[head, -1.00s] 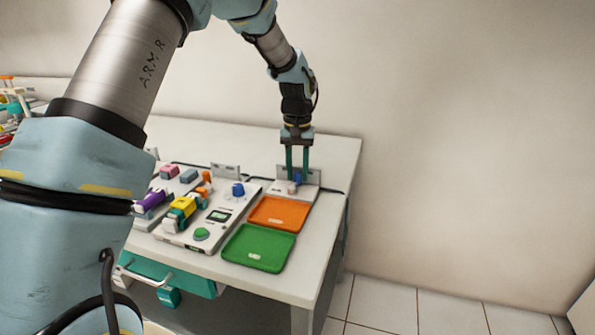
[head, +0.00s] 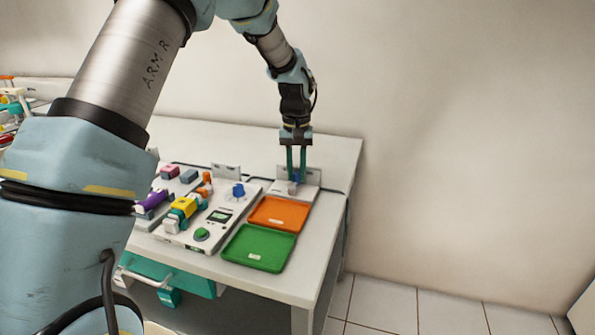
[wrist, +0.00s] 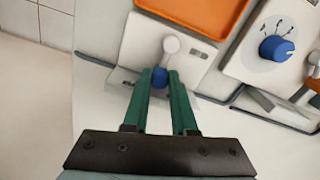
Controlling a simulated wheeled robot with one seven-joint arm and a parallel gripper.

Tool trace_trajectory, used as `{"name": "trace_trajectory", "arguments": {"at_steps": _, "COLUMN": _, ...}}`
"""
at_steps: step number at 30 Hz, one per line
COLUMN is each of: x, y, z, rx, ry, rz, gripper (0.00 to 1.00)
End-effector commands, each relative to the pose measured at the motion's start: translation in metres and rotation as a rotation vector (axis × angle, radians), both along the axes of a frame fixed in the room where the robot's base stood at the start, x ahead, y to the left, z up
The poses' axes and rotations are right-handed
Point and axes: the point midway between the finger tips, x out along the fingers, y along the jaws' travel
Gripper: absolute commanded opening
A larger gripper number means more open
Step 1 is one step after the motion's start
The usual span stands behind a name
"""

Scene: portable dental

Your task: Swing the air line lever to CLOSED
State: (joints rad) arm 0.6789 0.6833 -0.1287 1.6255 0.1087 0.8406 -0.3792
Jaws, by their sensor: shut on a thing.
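The air line lever has a blue handle (wrist: 158,78) and a round pale pivot knob (wrist: 171,44) on a light plate (wrist: 148,38) in the wrist view. In the head view the blue handle (head: 297,178) shows at the back right of the table. My gripper (wrist: 164,72) is shut on the blue handle, with one green finger on each side. In the head view my gripper (head: 297,176) points down at the lever. The handle points from the pivot toward my gripper's palm, tilted slightly left in the wrist view. No CLOSED marking can be read.
An orange tray (head: 270,212) and a green tray (head: 240,247) lie in front of the lever plate. A white control unit (head: 180,238) with a blue knob (head: 238,189) stands to the left. The wall (head: 450,150) is close behind the table.

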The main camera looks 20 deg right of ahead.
Motion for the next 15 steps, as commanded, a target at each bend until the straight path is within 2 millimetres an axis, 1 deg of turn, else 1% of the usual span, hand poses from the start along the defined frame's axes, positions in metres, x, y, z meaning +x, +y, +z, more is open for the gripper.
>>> {"name": "trace_trajectory", "arguments": {"at_steps": 15, "x": 0.009, "y": 0.013, "z": 0.002, "rx": -0.001, "ry": -0.003, "rz": 0.395, "gripper": 0.00}}
